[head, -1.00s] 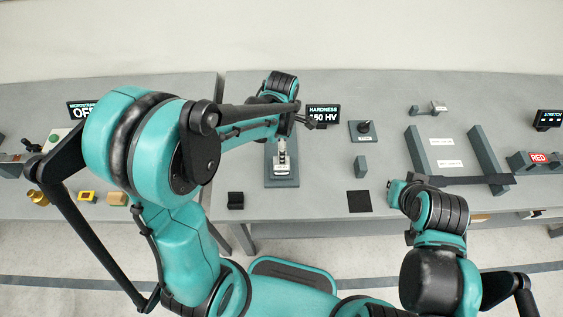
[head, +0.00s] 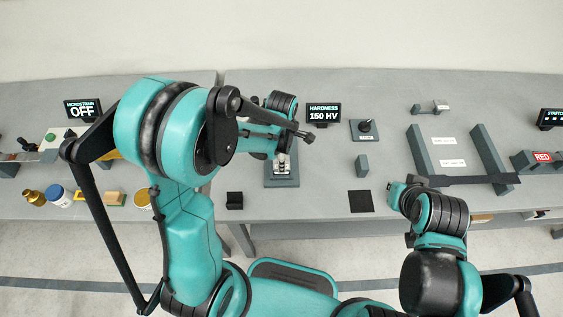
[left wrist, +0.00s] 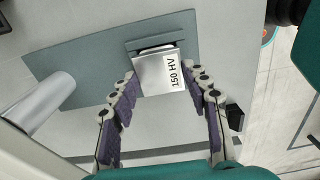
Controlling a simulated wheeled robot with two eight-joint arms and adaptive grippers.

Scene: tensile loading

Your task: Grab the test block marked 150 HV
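The test block marked 150 HV (left wrist: 158,75) is a pale block with a printed label, seen in the left wrist view. It sits at a grey stand on the hardness tester base (left wrist: 95,62). My left gripper (left wrist: 165,82) is open, its purple-padded fingers on either side of the block's near end. Gaps show beside the block, and I cannot make out contact.
The hardness display (head: 323,114) reads 150 HV. A small black block (head: 235,200) and a grey block (head: 361,166) stand either side of the tester. A dark square (head: 360,201) lies near the front edge. Grey rails (head: 490,155) stand right.

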